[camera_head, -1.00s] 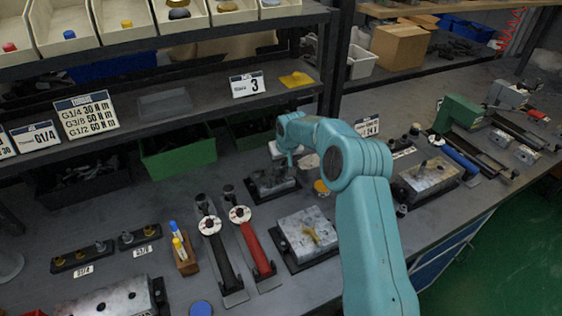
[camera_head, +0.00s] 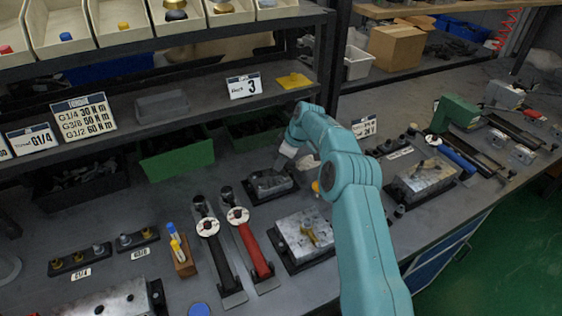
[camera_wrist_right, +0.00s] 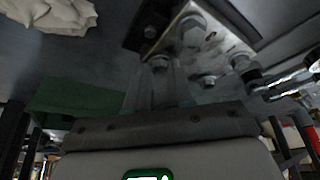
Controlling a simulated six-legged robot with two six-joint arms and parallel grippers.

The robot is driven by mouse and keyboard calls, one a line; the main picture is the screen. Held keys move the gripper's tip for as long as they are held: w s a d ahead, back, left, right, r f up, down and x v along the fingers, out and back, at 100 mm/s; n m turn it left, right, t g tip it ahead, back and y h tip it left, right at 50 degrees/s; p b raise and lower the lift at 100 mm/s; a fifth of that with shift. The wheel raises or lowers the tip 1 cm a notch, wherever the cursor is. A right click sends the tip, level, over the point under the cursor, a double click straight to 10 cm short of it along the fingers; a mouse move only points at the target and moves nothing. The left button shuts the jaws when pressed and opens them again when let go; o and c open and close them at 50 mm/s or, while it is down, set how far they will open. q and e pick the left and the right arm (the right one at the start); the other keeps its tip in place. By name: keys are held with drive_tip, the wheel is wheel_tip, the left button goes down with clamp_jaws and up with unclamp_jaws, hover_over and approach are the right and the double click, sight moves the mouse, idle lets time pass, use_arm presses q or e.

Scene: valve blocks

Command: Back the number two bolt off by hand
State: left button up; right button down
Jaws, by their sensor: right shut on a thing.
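A small grey metal valve block (camera_head: 268,182) sits on a dark base on the bench, left of my right wrist in the head view. In the right wrist view the block (camera_wrist_right: 225,45) carries several hex bolts. My right gripper (camera_head: 282,163) comes down at the block's back right side. In the wrist view its narrow fingers (camera_wrist_right: 157,68) are shut on a bolt (camera_wrist_right: 159,61) at the block's edge. The fingers partly hide that bolt. I cannot read a number on any bolt. My left gripper is not in view.
Two torque wrenches, black (camera_head: 222,257) and red (camera_head: 255,250), lie front left of the block. Another block (camera_head: 305,232) with a brass fitting stands nearer. A pale cloth (camera_wrist_right: 50,15) lies close to the gripper. Green bins (camera_head: 177,158) stand behind.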

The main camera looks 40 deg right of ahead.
drive_tip(key=c, duration=0.9)
unclamp_jaws()
drive_tip(key=shift+v, duration=8.15)
